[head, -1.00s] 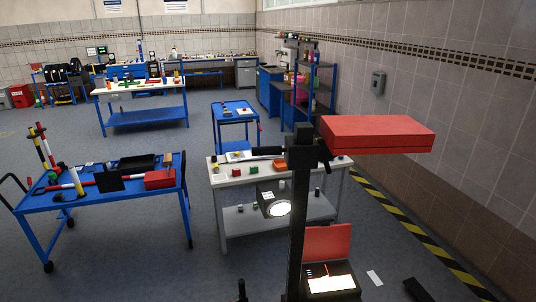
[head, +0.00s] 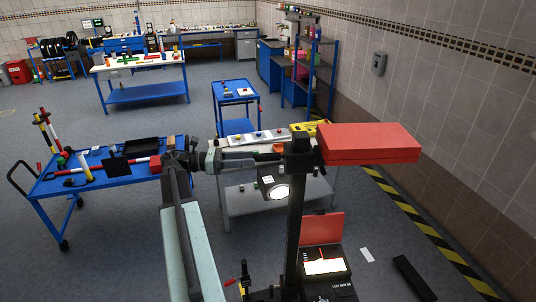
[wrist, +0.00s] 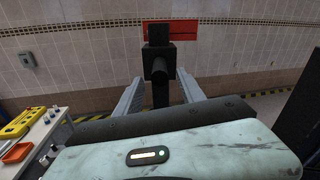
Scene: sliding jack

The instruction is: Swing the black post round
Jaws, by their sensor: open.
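The black post (head: 295,215) stands upright right of centre in the head view. A red block (head: 368,142) is at its top on the right, and a short dark bar (head: 268,155) sticks out left from its head. My gripper (head: 243,160) reaches in from the left at the height of this bar. In the wrist view my gripper's fingers (wrist: 160,88) are spread open. The black post's head and bar end (wrist: 158,68) show between and beyond them, with the red block (wrist: 205,30) behind. I cannot tell whether either finger touches the bar.
A grey workbench (head: 240,200) with small items stands behind the post. A blue cart (head: 60,190) with rods and a tray is at left. A black box with a raised red lid (head: 322,228) is by the post's foot. A tiled wall (head: 460,130) bounds the right.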

